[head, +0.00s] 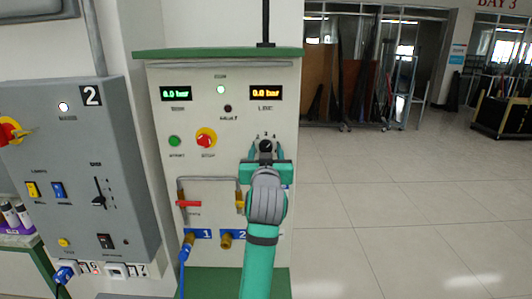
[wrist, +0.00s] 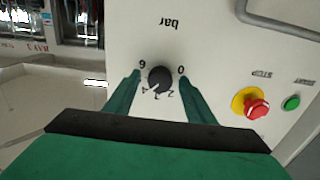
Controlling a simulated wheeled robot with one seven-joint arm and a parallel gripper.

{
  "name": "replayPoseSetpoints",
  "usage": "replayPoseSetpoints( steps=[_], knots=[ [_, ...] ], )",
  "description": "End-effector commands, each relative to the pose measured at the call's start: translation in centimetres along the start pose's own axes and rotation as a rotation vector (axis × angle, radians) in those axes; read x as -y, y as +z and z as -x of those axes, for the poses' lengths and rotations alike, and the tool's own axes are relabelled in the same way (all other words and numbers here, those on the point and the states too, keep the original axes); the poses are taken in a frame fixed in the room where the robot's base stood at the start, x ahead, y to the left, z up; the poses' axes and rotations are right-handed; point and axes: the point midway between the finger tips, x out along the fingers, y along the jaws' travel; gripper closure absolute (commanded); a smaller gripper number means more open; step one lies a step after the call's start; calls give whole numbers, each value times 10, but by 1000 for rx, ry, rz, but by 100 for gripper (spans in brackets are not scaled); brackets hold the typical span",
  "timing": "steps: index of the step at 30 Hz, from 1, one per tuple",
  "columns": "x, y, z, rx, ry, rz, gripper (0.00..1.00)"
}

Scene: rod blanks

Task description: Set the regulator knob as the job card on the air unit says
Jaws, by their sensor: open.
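The regulator knob (wrist: 160,79) is round and dark with a white pointer mark, on the pale panel of the air unit (head: 215,98). In the wrist view, which is upside down, the mark points down-left, close to the 4 of a bar scale running from 0 to 6. My gripper (wrist: 161,84) is open, with one finger on each side of the knob; whether they touch it I cannot tell. In the head view my gripper (head: 266,152) covers the knob's lower part. No job card is legible in either view.
Two displays, tank (head: 175,93) and line (head: 265,93), read 0.0 bar. A red stop button (head: 206,138) and green start button (head: 174,141) are left of the knob. A pipe with a red-handled valve (head: 188,203) lies below. A grey cabinet (head: 88,160) stands left; open floor lies right.

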Motion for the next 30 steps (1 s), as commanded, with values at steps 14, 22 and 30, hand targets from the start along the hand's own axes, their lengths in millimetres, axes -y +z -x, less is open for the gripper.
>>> replayPoseSetpoints(
  steps=[14,22,30],
  knots=[
    [0,0,0,0,0,1,91],
    [-2,0,0,1,2,55,91],
    [-3,0,0,1,3,237,91]
  ],
)
